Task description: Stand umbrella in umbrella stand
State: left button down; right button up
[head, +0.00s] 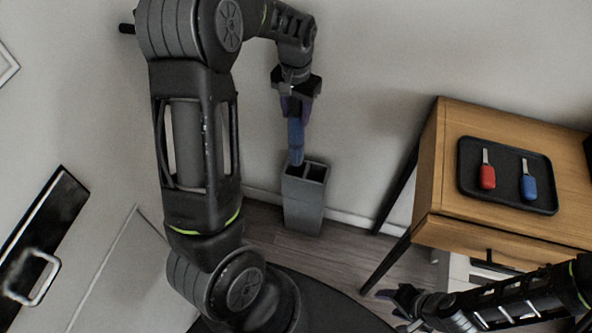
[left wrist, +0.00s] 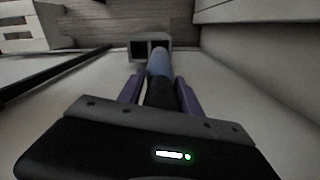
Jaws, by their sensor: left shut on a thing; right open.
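A blue umbrella (head: 296,140) hangs from my left gripper (head: 297,104), which is shut on it. The umbrella points down with its lower end at the top left part of the grey umbrella stand (head: 303,205). The stand has two square openings and stands on the floor by the wall. In the left wrist view the umbrella (left wrist: 158,64) runs between the purple fingers of the gripper (left wrist: 160,92) toward the stand (left wrist: 138,50) and covers part of one opening. I cannot tell whether its tip is inside. My right gripper (head: 405,303) is open and empty at the lower right.
A wooden cabinet (head: 500,232) stands to the right of the stand. It bears a black tray (head: 508,203) with a red-handled item (head: 487,176) and a blue-handled item (head: 528,186). The wall is close behind the stand. Floor is clear in front of it.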

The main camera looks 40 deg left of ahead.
aim_at(296, 151)
pick_arm(q)
notch_tip(296, 151, down, 12)
jog(key=shift+f+b, duration=0.2)
jog(key=shift+b, duration=0.45)
jog(key=shift+f, duration=2.25)
jog(key=shift+b, duration=0.3)
jog(key=shift+f, duration=0.2)
jog(key=c, duration=0.8)
grip_release()
jog(key=shift+r, duration=0.15)
